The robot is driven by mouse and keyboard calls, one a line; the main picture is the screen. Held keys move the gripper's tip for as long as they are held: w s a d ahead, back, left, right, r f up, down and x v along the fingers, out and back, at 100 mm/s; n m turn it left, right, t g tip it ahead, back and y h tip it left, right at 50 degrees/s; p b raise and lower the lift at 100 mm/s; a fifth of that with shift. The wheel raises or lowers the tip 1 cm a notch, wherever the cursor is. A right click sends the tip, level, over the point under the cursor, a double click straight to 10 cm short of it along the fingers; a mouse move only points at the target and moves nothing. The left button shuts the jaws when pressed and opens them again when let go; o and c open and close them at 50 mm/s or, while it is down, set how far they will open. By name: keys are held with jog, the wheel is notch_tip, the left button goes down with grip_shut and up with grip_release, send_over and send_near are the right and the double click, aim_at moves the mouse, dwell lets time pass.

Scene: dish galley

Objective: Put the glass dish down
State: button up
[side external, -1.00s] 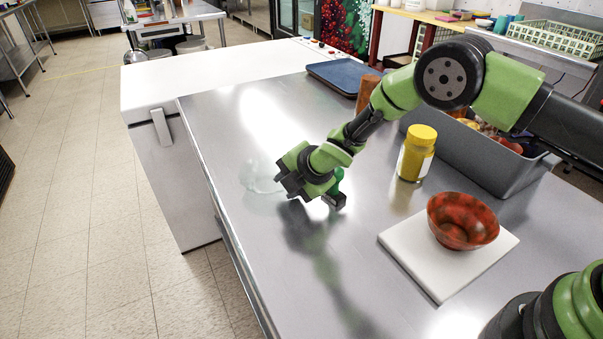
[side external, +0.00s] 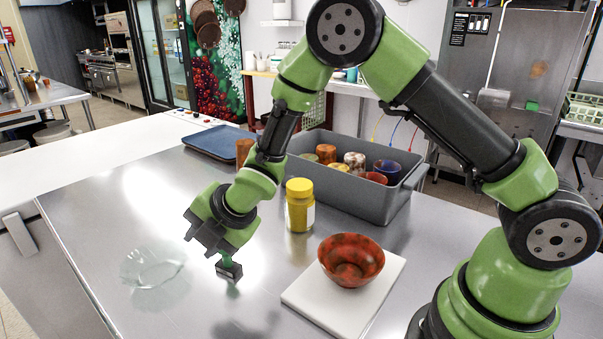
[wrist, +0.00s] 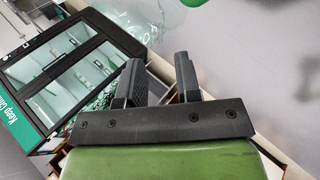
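The clear glass dish (side external: 150,267) sits on the bare steel table at the left in the side view, with nothing holding it. It is hard to see against the shine. A faint, clear, green-edged shape at the top of the wrist view (wrist: 135,18) looks like it. My gripper (side external: 200,234) is above the table, just to the right of the dish and apart from it in the side view. In the wrist view my gripper's two dark fingers (wrist: 158,80) stand apart with nothing between them.
A red-brown bowl (side external: 351,262) stands on a white board (side external: 309,302). Behind are a yellow-lidded jar (side external: 299,208), a grey bin (side external: 335,194) of cups, a brown item (side external: 244,151) and a blue tray (side external: 212,143). The steel table (side external: 110,210) is clear around the dish.

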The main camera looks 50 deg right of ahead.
jog(key=s+d+r+m+h, duration=0.1)
jog(key=s+d+r+m, duration=0.3)
jog(key=r+m, duration=0.3)
jog(key=s+d+r+m+h, duration=0.1)
jog(key=s+d+r+m, duration=0.3)
jog(key=r, duration=0.5)
jog(key=s+d+r+m, duration=0.1)
jog(key=s+r+m, duration=0.1)
jog(key=s+m, duration=0.6)
jog(key=s+d+r+m+y, duration=0.1)
jog(key=s+r+m, duration=0.2)
jog(key=s+m, duration=0.4)
jog(key=shift+s+m, duration=0.4)
jog(key=shift+s, duration=0.8)
